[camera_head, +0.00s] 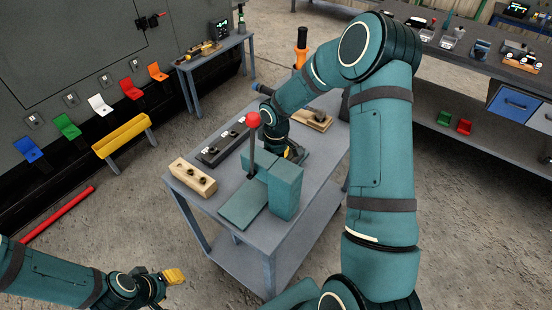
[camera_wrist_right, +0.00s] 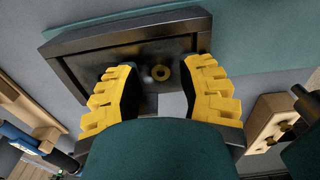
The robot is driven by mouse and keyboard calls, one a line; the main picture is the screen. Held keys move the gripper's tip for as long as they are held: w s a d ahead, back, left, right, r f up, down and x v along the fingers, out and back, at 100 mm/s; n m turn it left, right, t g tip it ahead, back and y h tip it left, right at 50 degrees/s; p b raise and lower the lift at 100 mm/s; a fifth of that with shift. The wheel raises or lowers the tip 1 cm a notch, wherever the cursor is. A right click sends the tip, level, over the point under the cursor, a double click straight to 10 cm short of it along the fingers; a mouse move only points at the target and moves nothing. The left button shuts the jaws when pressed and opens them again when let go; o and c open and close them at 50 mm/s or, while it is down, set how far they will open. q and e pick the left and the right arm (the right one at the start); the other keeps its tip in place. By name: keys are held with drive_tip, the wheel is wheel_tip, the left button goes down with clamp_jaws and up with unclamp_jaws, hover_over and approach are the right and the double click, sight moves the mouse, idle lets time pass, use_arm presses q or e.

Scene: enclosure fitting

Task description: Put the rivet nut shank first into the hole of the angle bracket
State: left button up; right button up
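In the right wrist view the black angle bracket (camera_wrist_right: 85,60) lies on a teal surface. In the head view my right gripper (camera_head: 292,153) is over the cart's far part, and my arm hides much of the bracket. My left gripper (camera_head: 174,276) hangs at the lower left, away from the cart; its opening is unclear.
The grey cart (camera_head: 235,238) carries a wooden block (camera_head: 192,177) with dark pieces, a black strip (camera_head: 222,146), a teal fixture (camera_head: 286,188) and a red-knobbed lever (camera_head: 253,120). Another wooden block (camera_head: 318,121) lies behind. Open floor surrounds the cart's left side.

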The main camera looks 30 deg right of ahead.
wheel_tip(320, 180, up, 12)
idle(0.6)
